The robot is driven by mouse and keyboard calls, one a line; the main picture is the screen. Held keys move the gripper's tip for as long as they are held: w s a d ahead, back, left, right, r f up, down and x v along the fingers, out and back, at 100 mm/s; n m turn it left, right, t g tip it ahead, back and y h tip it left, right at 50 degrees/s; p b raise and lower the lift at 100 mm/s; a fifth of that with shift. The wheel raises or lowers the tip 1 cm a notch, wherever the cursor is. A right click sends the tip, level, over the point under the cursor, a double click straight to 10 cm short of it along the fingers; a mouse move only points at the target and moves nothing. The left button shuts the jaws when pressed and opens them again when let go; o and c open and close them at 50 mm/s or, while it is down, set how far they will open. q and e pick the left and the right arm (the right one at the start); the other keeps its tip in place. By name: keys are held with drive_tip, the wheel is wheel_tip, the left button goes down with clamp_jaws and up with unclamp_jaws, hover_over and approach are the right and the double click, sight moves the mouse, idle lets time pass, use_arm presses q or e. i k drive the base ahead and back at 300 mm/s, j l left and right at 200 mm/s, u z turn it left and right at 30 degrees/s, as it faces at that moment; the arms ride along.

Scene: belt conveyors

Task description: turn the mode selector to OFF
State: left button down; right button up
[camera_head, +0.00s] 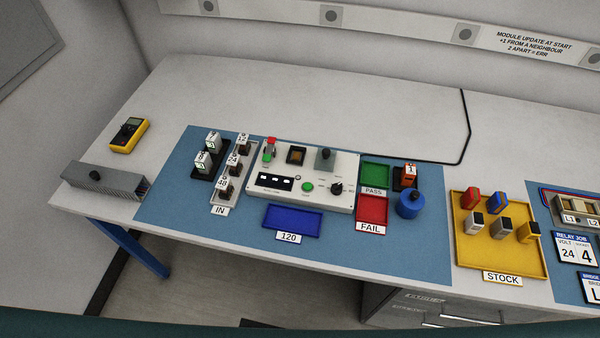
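A white control panel (290,205) sits on the blue mat in the middle of the bench. A black rotary knob (337,188) is at its front right and looks like the mode selector. Its labels are too small to read, so I cannot tell its position. A green button (307,187) is left of the knob. A dark display (274,182) is farther left. A red-and-green part (269,149), a brown square socket (296,155) and a grey piece with a dark knob (325,158) are along the back. Neither of my grippers is in view.
A blue tray (293,219) marked 120 lies in front of the panel. Green PASS (375,173) and red FAIL (372,208) trays and a blue cylinder (410,205) are to its right. The IN rack (217,198) is at its left.

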sight(336, 189)
drive_tip(key=k+l+u, duration=0.75)
drive_tip(key=k+j, duration=0.05)
